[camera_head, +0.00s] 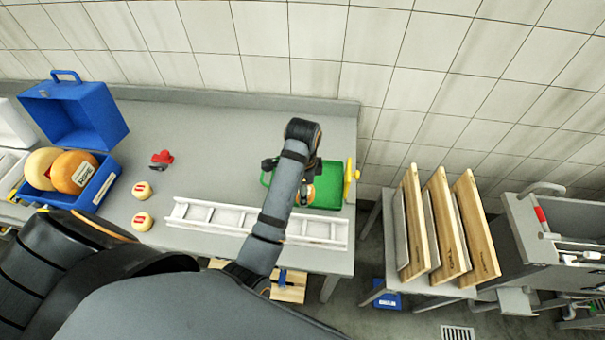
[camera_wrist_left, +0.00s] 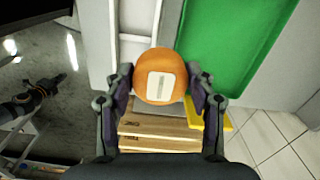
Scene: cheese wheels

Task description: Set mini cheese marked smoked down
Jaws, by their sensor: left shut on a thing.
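My left gripper (camera_wrist_left: 160,88) is shut on a small round orange cheese (camera_wrist_left: 160,60) with a pale label; its writing is too small to read. In the head view my left arm reaches over the table, and the gripper (camera_head: 303,180) and cheese are mostly hidden under the wrist. They are at the left part of a green tray (camera_head: 328,190), which also shows in the wrist view (camera_wrist_left: 225,40). I cannot tell whether the cheese touches anything below. A dark gripper-like part (camera_wrist_left: 32,98), perhaps my right gripper, shows at the wrist view's left.
A white ladder-like rack (camera_head: 200,213) lies along the table's front. Two small pale cheeses (camera_head: 142,190) with red labels and a red item (camera_head: 162,158) are to its left. An open blue case (camera_head: 103,187) holds big cheese wheels. Wooden boards (camera_head: 442,225) stand at right.

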